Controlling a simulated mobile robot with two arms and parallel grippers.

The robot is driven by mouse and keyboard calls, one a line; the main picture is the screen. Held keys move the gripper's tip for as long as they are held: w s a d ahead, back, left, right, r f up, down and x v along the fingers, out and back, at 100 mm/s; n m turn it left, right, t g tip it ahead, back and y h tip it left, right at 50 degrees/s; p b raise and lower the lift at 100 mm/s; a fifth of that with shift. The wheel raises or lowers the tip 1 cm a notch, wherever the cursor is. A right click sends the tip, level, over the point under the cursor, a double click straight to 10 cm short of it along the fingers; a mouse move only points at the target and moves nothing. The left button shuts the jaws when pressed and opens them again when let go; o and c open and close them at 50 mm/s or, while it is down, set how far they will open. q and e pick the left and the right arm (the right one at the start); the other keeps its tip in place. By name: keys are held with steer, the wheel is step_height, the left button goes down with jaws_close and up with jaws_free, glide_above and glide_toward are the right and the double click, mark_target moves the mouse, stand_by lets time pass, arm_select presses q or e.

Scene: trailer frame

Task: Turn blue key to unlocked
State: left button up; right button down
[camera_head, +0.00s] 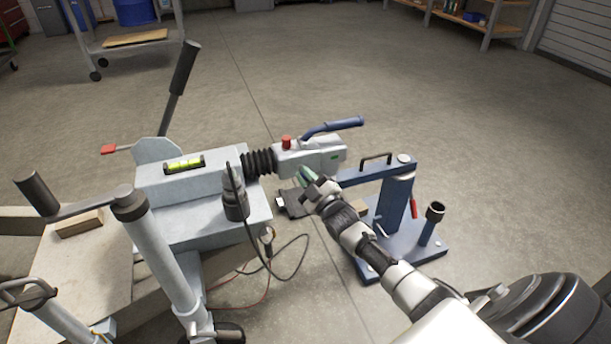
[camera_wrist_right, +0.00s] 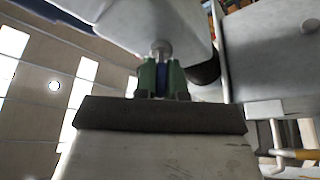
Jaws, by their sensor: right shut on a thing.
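My right gripper (camera_head: 306,177) reaches in from the lower right, at the near underside of the grey trailer coupling head (camera_head: 312,156). In the right wrist view its green fingertips (camera_wrist_right: 161,78) are shut on the blue key (camera_wrist_right: 163,68). The key sits in line with a round metal lock cylinder (camera_wrist_right: 160,47) under the pale coupling body (camera_wrist_right: 155,20). The fingers hide most of the key, so I cannot tell its turn angle. In the head view the key is hidden. My left gripper is not in view.
A blue handle (camera_head: 333,127) and a red button (camera_head: 286,142) top the coupling. A blue stand (camera_head: 395,205) is just right of my gripper. A black plug (camera_head: 236,203) with a cable hangs left.

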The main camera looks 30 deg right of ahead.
steer(key=m+h, duration=0.1)
steer(key=m, duration=0.2)
steer(key=m+t+h, duration=0.1)
steer(key=m, duration=0.2)
steer(key=shift+h, duration=0.4)
steer(key=shift+m+h+p, duration=0.25)
steer(key=shift+m+h, duration=0.5)
steer(key=shift+m, duration=0.75)
steer(key=shift+m+h+p, duration=0.25)
steer(key=shift+m+h, duration=0.5)
steer(key=shift+m, duration=0.75)
steer(key=shift+f+m, duration=0.1)
steer(key=shift+m, duration=0.2)
steer(key=c, duration=1.2)
jaws_free()
